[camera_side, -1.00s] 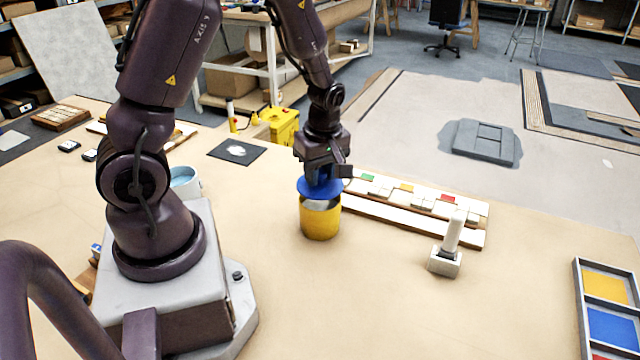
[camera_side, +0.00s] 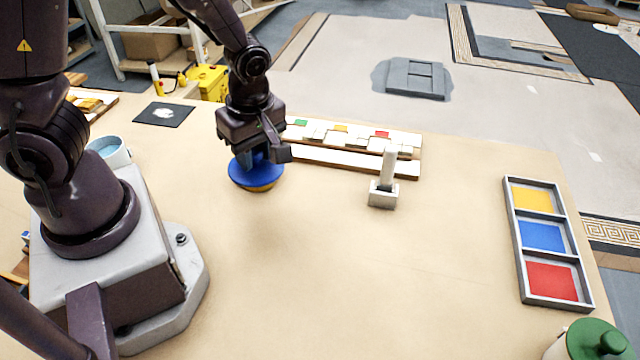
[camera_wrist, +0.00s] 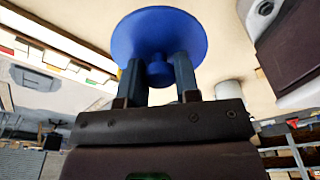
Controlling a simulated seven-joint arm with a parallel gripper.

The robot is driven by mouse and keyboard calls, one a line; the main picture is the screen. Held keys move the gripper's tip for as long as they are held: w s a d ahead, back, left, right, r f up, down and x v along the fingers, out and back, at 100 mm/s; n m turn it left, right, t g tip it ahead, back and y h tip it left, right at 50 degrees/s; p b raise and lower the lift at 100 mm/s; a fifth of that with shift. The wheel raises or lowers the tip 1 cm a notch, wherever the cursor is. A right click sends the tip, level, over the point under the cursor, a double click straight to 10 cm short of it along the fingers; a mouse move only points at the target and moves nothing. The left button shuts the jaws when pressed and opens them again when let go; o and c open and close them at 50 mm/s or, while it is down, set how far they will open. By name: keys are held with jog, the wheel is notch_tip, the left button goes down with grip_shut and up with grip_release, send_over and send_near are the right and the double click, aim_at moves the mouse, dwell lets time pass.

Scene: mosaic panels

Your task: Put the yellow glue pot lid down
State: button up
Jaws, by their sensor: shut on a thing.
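The glue pot lid is a blue disc (camera_side: 250,174) with a blue knob; it also shows from above in the wrist view (camera_wrist: 160,25). My gripper (camera_side: 256,155) is shut on the knob; in the wrist view one finger stands on each side of it (camera_wrist: 159,73).
A white block with an upright handle (camera_side: 382,198) stands to the right. Behind is a mosaic panel strip (camera_side: 350,160). A tray of coloured squares (camera_side: 508,200) lies far right, above a green-lidded pot (camera_side: 597,340). The table's front middle is clear.

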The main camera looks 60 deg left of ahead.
jog(key=w+a+f, duration=0.1)
jog(key=w+f, duration=0.4)
jog(key=w, duration=0.4)
send_over(320, 189)
notch_tip(320, 189, down, 4)
jog(key=shift+s+d+f, duration=0.1)
jog(key=shift+d+f, duration=0.05)
jog(key=shift+f, duration=1.8)
jog(key=shift+f, duration=0.15)
jog(key=o, duration=0.9)
